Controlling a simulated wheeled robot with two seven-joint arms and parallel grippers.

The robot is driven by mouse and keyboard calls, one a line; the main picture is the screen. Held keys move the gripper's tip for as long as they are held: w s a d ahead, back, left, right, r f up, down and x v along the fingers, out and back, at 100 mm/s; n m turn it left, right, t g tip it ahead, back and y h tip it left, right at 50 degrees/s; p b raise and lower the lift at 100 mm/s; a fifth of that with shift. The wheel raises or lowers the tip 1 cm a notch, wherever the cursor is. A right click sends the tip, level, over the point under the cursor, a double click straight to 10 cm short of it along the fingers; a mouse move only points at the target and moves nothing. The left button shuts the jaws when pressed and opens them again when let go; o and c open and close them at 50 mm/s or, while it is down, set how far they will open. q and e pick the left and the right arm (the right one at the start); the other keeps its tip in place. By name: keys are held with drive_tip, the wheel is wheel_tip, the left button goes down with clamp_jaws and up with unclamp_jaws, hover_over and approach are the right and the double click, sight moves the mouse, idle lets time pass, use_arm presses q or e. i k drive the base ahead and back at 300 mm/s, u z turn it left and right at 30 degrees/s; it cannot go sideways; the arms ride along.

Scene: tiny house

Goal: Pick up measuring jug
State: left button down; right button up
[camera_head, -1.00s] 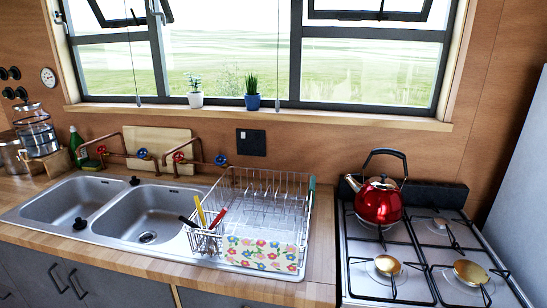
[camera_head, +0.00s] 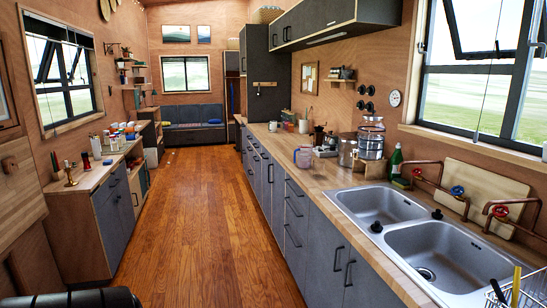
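A small clear jug with a purplish tint and a handle (camera_head: 303,156), which looks like the measuring jug, stands upright on the wooden counter (camera_head: 300,176). It is left of the metal pot, near the counter's front edge. It is small in the view, so any markings on it cannot be made out. Neither of my grippers shows in the head view.
A metal pot (camera_head: 347,150) and a glass-and-metal container (camera_head: 371,138) stand right of the jug. A double sink (camera_head: 440,255) is at the right. A left-hand counter (camera_head: 90,178) holds several small items. The wooden floor (camera_head: 190,220) between is clear.

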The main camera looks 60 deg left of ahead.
sight(304, 152)
drive_tip(key=u, duration=1.6)
